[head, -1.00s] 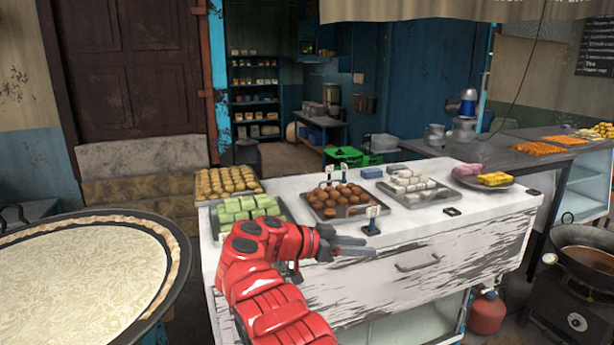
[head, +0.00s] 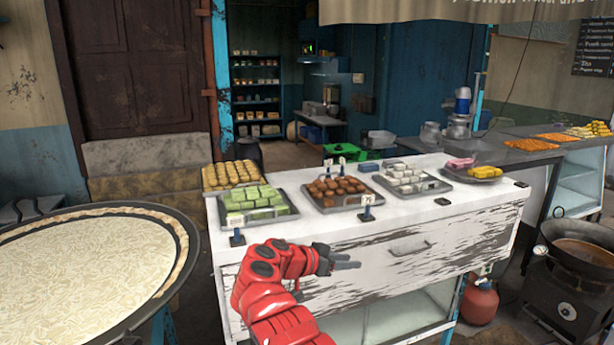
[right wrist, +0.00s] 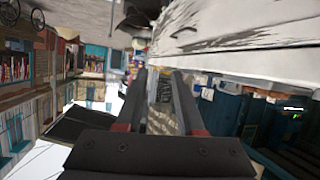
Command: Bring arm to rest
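My right arm, red with dark joints, reaches in from the bottom of the head view. Its gripper (head: 345,262) is in front of the white counter's (head: 375,235) scratched front, below the top edge. In the right wrist view the two dark fingers of the right gripper (right wrist: 165,82) stand apart with nothing between them, so it is open and empty. My left gripper is not in view.
Trays of green sweets (head: 255,202), brown balls (head: 338,190) and white sweets (head: 408,178) stand on the counter. A large round pan (head: 80,265) is at left. A dark wok (head: 580,250) and a red gas cylinder (head: 480,302) are at right.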

